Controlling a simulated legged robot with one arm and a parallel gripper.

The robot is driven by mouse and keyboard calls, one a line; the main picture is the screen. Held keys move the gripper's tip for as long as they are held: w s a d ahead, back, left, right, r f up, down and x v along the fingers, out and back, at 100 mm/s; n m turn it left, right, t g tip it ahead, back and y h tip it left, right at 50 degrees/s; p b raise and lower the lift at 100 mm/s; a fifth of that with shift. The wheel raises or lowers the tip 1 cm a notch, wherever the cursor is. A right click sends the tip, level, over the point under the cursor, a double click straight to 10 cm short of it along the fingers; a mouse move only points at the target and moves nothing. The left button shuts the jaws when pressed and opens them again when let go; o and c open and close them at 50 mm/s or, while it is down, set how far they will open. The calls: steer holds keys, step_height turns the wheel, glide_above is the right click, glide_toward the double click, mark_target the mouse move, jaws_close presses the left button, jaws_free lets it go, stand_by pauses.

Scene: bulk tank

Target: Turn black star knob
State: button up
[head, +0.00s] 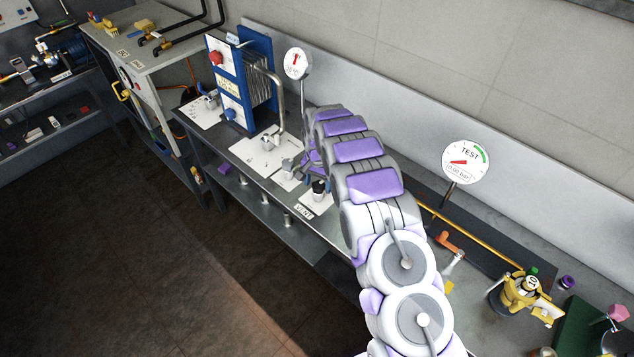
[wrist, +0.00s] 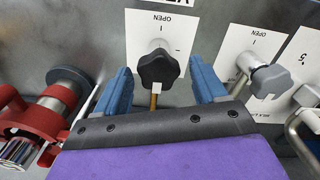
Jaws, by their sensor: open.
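The black star knob (wrist: 158,69) is in the upper middle of the wrist view, on a pale stem in front of a white plate (wrist: 178,24) marked OPEN. My gripper (wrist: 160,82) is open, with one blue finger on each side of the knob. Gaps show between the knob and both fingers, so it seems untouched. In the head view a dark knob (head: 319,186) stands by a white plate marked VENT, just beside the end of my arm. My gripper (head: 312,160) is partly hidden there behind my arm.
A grey knob (wrist: 271,80) on a similar plate is close on the right in the wrist view. A red fitting (wrist: 45,112) is on the left. In the head view, a blue plate unit (head: 240,85) and a TEST gauge (head: 466,162) stand along the bench.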

mark_target(319, 185)
step_height(319, 185, up, 17)
steer(key=p, duration=0.1)
steer(key=shift+a, duration=0.15)
steer(key=shift+r, duration=0.1)
stand_by(0.5)
steer(key=s+d+r+n+b, duration=0.1)
steer(key=s+d+r, duration=0.35)
steer(key=s, duration=0.25)
steer(key=s+d+r+g+b, duration=0.1)
steer(key=s+d+r, duration=0.2)
steer(key=s+d, duration=0.25)
steer(key=s+d+r+n+b, duration=0.1)
steer(key=s+d+r, duration=0.25)
steer(key=s, duration=0.45)
steer(key=s+d+f, duration=0.1)
steer(key=s+d, duration=0.1)
steer(key=s, duration=0.7)
steer(key=s+d+f+n+b, duration=0.1)
steer(key=s+d+f, duration=0.1)
steer(key=s, duration=0.8)
steer(key=s+d+f+n+b, duration=0.1)
steer(key=s+d, duration=0.1)
steer(key=s, duration=0.8)
steer(key=shift+s+d+f+g, duration=0.2)
steer(key=shift+f+g, duration=0.1)
steer(key=shift+g, duration=0.1)
